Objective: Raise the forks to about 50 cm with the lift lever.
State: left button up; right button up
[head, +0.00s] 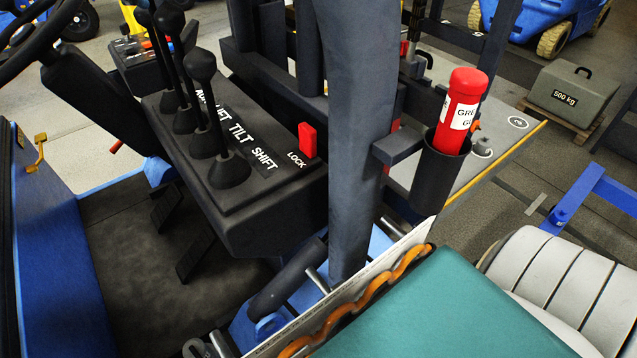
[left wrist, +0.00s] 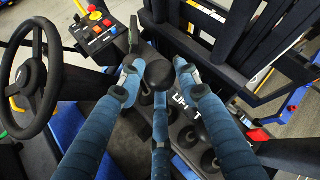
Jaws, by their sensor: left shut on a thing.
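In the head view, a row of black levers with round knobs (head: 202,66) rises from a dark console with white labels including LIFT, TILT and SHIFT. In the left wrist view, the blue fingers of my left gripper (left wrist: 158,78) are around a black lever knob (left wrist: 160,73), shut on it. The LIFT lettering shows just right of this lever, but the fingers cover part of the row, so I cannot be sure which lever it is. My left gripper does not show in the head view. My right gripper is in neither view. The forks cannot be made out.
A steering wheel (left wrist: 32,78) and a button box (left wrist: 98,32) lie left of the gripper. A red LOCK switch (head: 307,140) sits on the console. A red canister (head: 462,108) stands in a holder beyond a dark post. A 500 kg weight (head: 574,94) rests further back.

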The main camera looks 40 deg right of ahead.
pick_arm(q)
jog(key=o, duration=0.9)
jog(key=shift+w+a, duration=0.15)
jog(key=shift+w, duration=0.15)
jog(key=shift+w+f, duration=0.2)
jog(key=shift+w, duration=0.05)
jog(key=shift+s+r, duration=0.25)
jog(key=shift+s, duration=0.1)
jog(key=b+v, duration=0.2)
jog(key=v, duration=0.7)
jog(key=shift+s+a+r+b, duration=0.15)
jog(key=shift+s+a+b, duration=0.1)
jog(key=shift+b, duration=0.15)
jog(key=shift+d, duration=0.1)
